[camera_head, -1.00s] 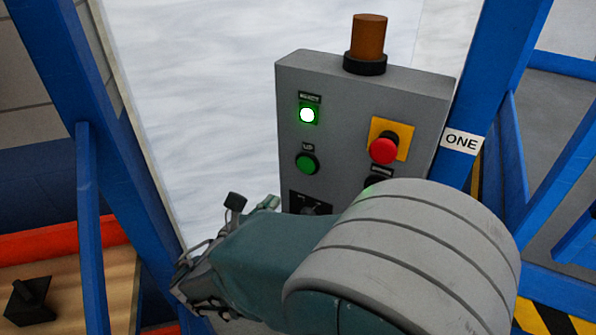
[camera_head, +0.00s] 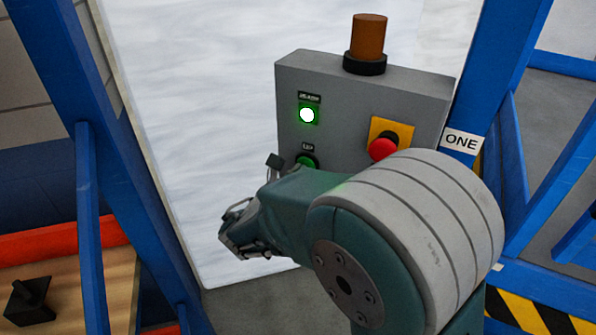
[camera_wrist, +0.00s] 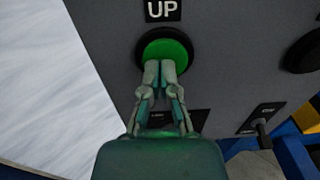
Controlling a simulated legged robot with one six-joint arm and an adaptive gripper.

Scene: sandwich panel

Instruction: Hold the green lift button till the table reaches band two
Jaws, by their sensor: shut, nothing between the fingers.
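The green lift button (camera_wrist: 168,46) sits below an "UP" label on the grey control panel. In the head view the same green button (camera_head: 307,159) is partly hidden by my arm. My gripper (camera_wrist: 160,70) is shut and empty. In the wrist view its fingertips overlap the lower part of the button's face; I cannot tell whether they touch it. A white sign reading "ONE" (camera_head: 461,141) is on the blue post at right. No band two marking is visible, and I cannot make out the lift table for certain.
The grey control box (camera_head: 350,100) carries a lit green lamp (camera_head: 307,115), a red mushroom button (camera_head: 382,149) on a yellow plate and an orange beacon (camera_head: 368,37). A lever switch (camera_wrist: 262,127) is right of my gripper. Blue posts (camera_head: 90,200) stand on both sides.

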